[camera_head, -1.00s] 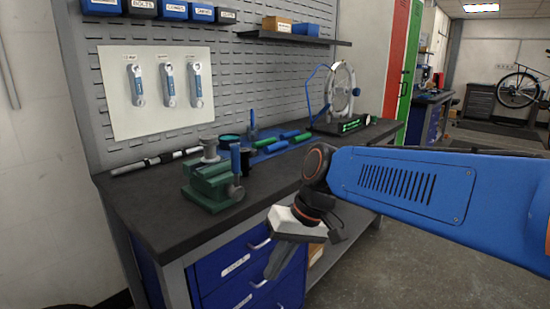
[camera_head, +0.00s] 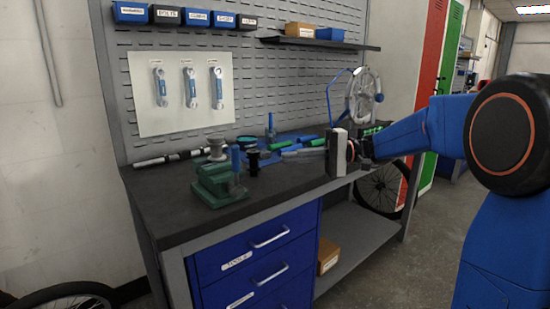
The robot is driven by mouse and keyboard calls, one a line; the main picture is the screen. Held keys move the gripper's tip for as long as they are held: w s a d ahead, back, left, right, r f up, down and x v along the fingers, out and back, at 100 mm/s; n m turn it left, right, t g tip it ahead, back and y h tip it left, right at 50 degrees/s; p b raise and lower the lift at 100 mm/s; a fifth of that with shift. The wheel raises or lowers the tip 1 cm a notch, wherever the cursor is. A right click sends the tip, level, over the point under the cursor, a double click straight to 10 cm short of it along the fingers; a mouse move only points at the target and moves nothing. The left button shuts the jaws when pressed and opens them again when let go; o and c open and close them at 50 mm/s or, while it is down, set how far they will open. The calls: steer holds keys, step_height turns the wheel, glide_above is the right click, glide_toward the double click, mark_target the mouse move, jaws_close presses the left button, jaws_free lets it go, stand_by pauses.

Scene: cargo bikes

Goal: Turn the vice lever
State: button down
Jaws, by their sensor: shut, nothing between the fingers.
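The green vice (camera_head: 214,190) stands on the dark bench top near its front left. Its lever, with an upright blue handle (camera_head: 236,160), is on the vice's right side. My gripper (camera_head: 286,154) is to the right of the vice, with its grey fingers pointing left towards the lever. The fingers are shut and hold nothing. A gap shows between the fingertips and the blue handle, so they are apart. The white and black gripper body hides part of the bench behind it.
A black cylinder (camera_head: 254,163) stands just right of the lever. Blue and green tools (camera_head: 280,146) lie behind my gripper. A wheel in a truing stand (camera_head: 362,95) is at the back right. The bench front left of the drawers' top is clear.

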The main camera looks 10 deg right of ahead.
mark_target(236, 172)
steer(key=s+a+r, duration=0.1)
steer(key=a, duration=1)
steer(key=shift+s+y, duration=0.35)
steer(key=shift+y, duration=0.05)
steer(key=shift+r, duration=0.15)
